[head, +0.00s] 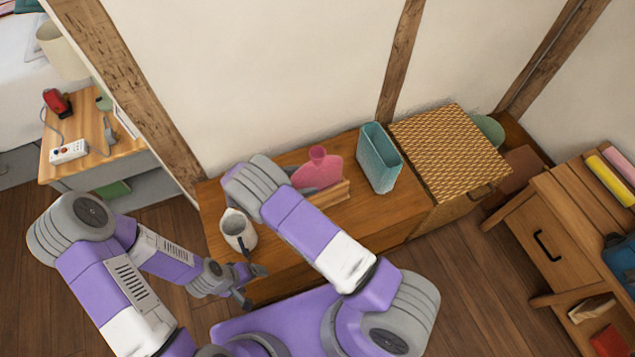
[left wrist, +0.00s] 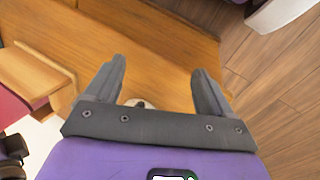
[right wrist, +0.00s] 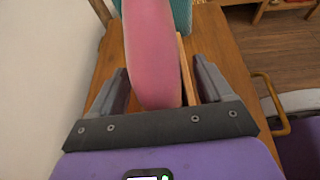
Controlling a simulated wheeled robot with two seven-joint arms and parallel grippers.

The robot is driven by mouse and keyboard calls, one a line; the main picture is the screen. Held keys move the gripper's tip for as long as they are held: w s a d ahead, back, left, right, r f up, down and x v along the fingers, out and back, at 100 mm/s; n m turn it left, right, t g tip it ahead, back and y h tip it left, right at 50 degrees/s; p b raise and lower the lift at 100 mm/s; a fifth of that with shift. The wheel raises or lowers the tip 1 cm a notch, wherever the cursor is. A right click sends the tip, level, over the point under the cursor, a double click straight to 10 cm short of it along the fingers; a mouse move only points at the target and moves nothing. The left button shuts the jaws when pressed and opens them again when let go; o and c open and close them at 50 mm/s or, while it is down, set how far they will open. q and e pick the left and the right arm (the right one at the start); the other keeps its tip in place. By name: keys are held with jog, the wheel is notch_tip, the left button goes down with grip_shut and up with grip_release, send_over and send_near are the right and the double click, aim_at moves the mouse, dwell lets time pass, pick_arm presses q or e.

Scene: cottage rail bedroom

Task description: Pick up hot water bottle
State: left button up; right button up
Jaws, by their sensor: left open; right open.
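The pink hot water bottle (head: 320,165) stands on the wooden cabinet top beside light wooden slats; the arm hides its lower part in the head view. In the right wrist view the bottle (right wrist: 150,45) is large and lies between the open fingers of my right gripper (right wrist: 161,68), closer to the left finger. A gap shows to the right finger. My right gripper is hidden behind my arm in the head view. My left gripper (head: 254,287) is open and empty in front of the cabinet's front edge; the left wrist view also shows it (left wrist: 158,66).
A white jug (head: 233,226) stands at the cabinet's left end near my arms. A teal container (head: 380,160) and a woven box (head: 445,145) stand right of the bottle. The wall is close behind. A wooden slat (right wrist: 186,75) runs beside the bottle.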

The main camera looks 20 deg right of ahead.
jog(key=shift+d+f, duration=0.1)
jog(key=shift+d, duration=0.25)
jog(key=shift+c, duration=0.4)
grip_shut()
